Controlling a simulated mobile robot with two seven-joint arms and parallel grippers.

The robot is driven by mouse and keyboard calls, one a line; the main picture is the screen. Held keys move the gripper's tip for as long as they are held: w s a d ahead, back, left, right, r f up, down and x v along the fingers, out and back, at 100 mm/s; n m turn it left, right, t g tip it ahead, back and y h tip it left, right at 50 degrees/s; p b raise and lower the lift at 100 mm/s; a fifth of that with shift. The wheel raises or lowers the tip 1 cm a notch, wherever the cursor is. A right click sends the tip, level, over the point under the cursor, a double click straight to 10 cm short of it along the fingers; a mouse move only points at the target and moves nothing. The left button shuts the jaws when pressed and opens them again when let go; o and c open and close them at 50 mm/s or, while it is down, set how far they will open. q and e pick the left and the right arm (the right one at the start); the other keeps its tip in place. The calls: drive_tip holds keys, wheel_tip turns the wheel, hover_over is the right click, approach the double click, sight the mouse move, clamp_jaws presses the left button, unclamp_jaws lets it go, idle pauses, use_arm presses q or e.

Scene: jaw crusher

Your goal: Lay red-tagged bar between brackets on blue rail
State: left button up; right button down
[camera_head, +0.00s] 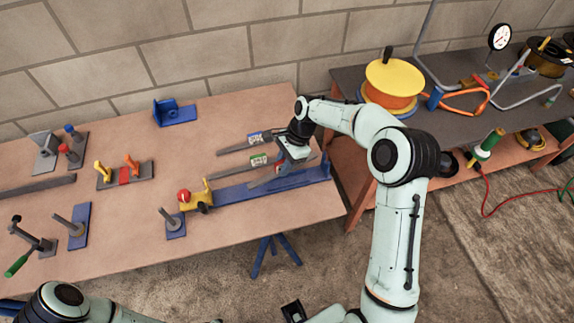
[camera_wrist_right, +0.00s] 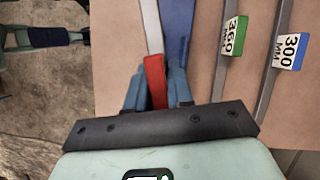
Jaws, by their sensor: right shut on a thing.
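My right gripper (camera_head: 284,168) is shut on the red-tagged bar (camera_wrist_right: 150,24), a flat grey bar. Its red tag (camera_wrist_right: 156,80) sits between the blue fingers in the right wrist view. The gripper is over the blue rail (camera_head: 232,192), and the bar runs roughly along it. I cannot tell whether the bar touches the rail. A blue upright bracket (camera_head: 326,164) stands at the rail's right end. A yellow clamp (camera_head: 197,200) with a red knob is at the left end. My left arm shows at the bottom left, but its gripper does not show clearly.
Behind the rail lie a green-tagged bar (camera_head: 236,167), marked 360, and a blue-tagged bar (camera_head: 237,147), marked 300. A blue bracket block (camera_head: 175,113) sits farther back. Several posts and clamps occupy the table's left. A dark bench (camera_head: 455,125) stands right.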

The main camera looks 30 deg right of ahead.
drive_tip(key=m, duration=0.1)
drive_tip(key=d+m, duration=0.1)
drive_tip(key=m+t, duration=0.1)
drive_tip(key=shift+w+d+r, duration=0.3)
drive_tip(key=shift+w, duration=0.1)
use_arm(q)
drive_tip(key=shift+s+f, duration=0.1)
drive_tip(key=shift+f, duration=0.3)
use_arm(e)
drive_tip(key=shift+r, duration=0.1)
drive_tip(key=b, duration=0.2)
hover_over(281, 182)
drive_tip(key=d, duration=0.2)
drive_tip(key=shift+s+f, duration=0.2)
drive_tip(key=shift+f, duration=2.8)
use_arm(q)
drive_tip(key=shift+s+f, duration=0.25)
drive_tip(key=shift+f, duration=0.35)
drive_tip(key=shift+s+f, duration=0.25)
drive_tip(key=shift+f, duration=0.3)
drive_tip(key=shift+w+r+p, duration=0.25)
drive_tip(key=shift+r+p, duration=0.15)
drive_tip(key=shift+r, duration=0.3)
drive_tip(key=shift+s+f+b, duration=0.15)
drive_tip(key=shift+f+b, duration=0.25)
drive_tip(key=shift+f, duration=0.05)
use_arm(e)
drive_tip(key=shift+f, duration=0.9)
drive_tip(key=c, duration=0.9)
unclamp_jaws()
